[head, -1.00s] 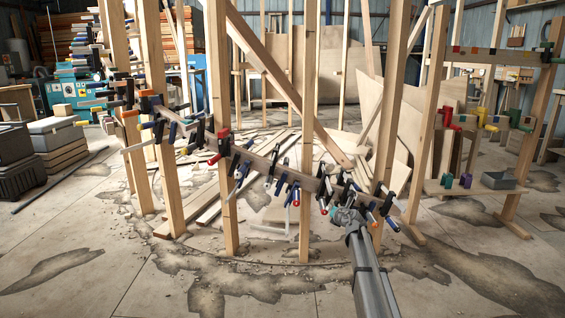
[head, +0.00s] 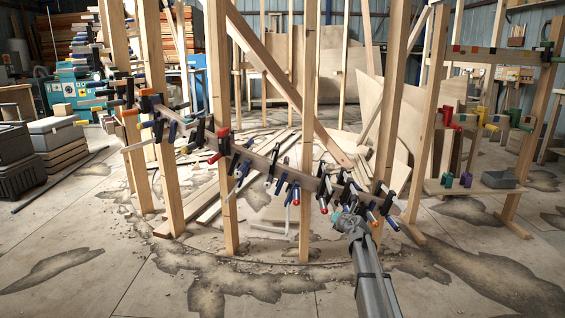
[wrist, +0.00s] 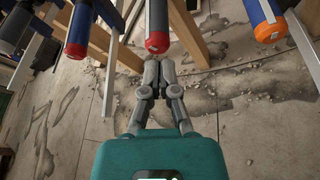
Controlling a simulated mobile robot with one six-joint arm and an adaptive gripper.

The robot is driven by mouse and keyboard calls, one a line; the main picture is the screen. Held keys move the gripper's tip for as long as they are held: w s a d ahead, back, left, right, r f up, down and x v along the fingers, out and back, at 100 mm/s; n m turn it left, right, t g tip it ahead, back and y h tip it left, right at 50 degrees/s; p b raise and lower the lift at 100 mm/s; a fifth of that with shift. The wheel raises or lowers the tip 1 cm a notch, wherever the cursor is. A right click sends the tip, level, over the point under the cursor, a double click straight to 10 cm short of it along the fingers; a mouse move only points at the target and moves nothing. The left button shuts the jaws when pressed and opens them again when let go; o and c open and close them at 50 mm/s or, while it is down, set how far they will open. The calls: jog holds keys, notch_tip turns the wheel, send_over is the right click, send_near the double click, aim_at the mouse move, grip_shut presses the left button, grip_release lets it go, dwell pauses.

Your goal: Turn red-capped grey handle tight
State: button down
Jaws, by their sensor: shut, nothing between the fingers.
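The red-capped grey handle (wrist: 157,28) hangs near the top middle of the wrist view, its red cap facing me. My gripper (wrist: 158,68) is shut and empty, with its fingertips just below the cap in the picture. I cannot tell whether they touch it. In the head view my gripper (head: 343,213) is at the right end of the clamp row, in front of the curved stringer (head: 262,166). The handle is hard to pick out there among the crowded clamps.
In the wrist view, a blue handle with a red end (wrist: 79,30) hangs left, and a blue-and-orange handle (wrist: 266,20) hangs right. Metal clamp bars hang close by. Wooden posts (head: 305,150) stand along the stringer. The floor in front is open.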

jog(key=shift+s+f, duration=0.15)
jog(key=shift+s, duration=0.9)
jog(key=s, duration=0.3)
jog(key=shift+s+f+b, duration=0.3)
jog(key=shift+s+b, duration=0.1)
